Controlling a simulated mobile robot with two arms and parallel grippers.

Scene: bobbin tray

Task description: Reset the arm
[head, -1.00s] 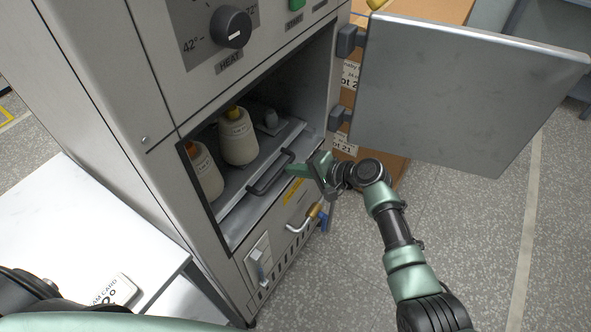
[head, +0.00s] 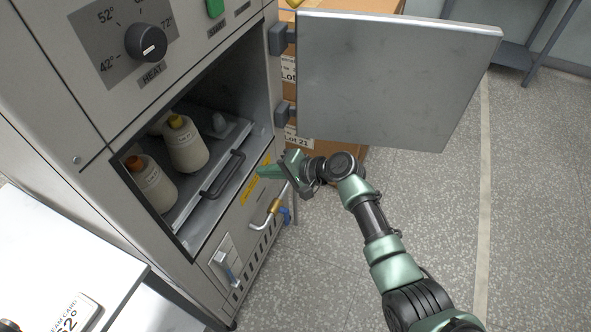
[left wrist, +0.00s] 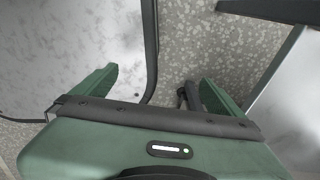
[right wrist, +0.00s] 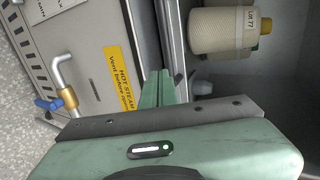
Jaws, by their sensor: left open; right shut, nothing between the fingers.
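My right gripper (head: 262,172) is shut and empty in front of the open cabinet, just right of the tray's black handle (head: 222,175) and apart from it. Its closed fingers (right wrist: 164,88) also show in the right wrist view, beside the yellow steam warning label (right wrist: 121,75). My left gripper (left wrist: 155,88) is open and empty in the left wrist view, with blurred grey floor beyond it. It is outside the head view.
The metal tray (head: 187,212) inside the cabinet holds bobbins, one orange-tipped (head: 152,186) and one yellow-tipped (head: 187,150). The cabinet door (head: 395,80) stands wide open at upper right. A pipe with a blue valve (head: 285,215) sticks out below.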

